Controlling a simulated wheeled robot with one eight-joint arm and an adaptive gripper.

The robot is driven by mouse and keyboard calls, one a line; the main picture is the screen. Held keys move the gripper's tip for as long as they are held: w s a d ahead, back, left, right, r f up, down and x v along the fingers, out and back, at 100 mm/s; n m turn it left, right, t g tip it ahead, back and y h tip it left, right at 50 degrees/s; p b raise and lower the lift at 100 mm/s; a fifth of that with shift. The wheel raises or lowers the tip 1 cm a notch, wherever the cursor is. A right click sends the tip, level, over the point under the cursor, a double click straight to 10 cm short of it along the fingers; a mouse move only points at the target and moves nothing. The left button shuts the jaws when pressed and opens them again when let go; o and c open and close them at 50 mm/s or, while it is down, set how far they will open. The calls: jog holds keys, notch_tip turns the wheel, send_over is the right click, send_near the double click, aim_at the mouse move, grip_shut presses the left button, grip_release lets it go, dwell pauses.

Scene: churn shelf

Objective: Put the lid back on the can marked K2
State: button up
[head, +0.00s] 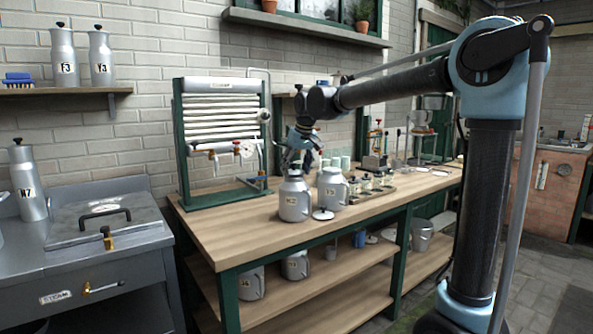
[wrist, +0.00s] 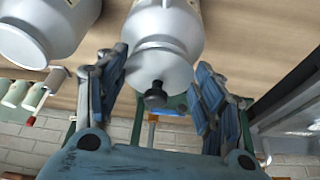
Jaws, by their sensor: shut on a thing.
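A grey metal can (head: 294,203), its small label seeming to read K2, stands upright near the front edge of the wooden bench. It also shows in the wrist view (wrist: 165,25). My gripper (head: 298,160) is right above this can, pointing down. In the wrist view my gripper (wrist: 160,65) has its blue fingers on either side of a round grey lid (wrist: 165,72) with a black knob. The lid is in line with the can's mouth and looks very close to it or on it. I cannot tell whether it is seated.
A similar can (head: 332,190) stands close on the right; its mouth looks open in the wrist view (wrist: 25,50). A loose lid (head: 323,214) lies in front of it. A rack of rollers (head: 222,125) stands behind. More cans (head: 296,265) are on the lower shelf.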

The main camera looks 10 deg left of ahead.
jog(key=o, duration=1.1)
jog(key=o, duration=0.3)
jog(key=shift+o, duration=0.2)
jog(key=shift+r, duration=0.1)
jog(key=shift+r, duration=3.45)
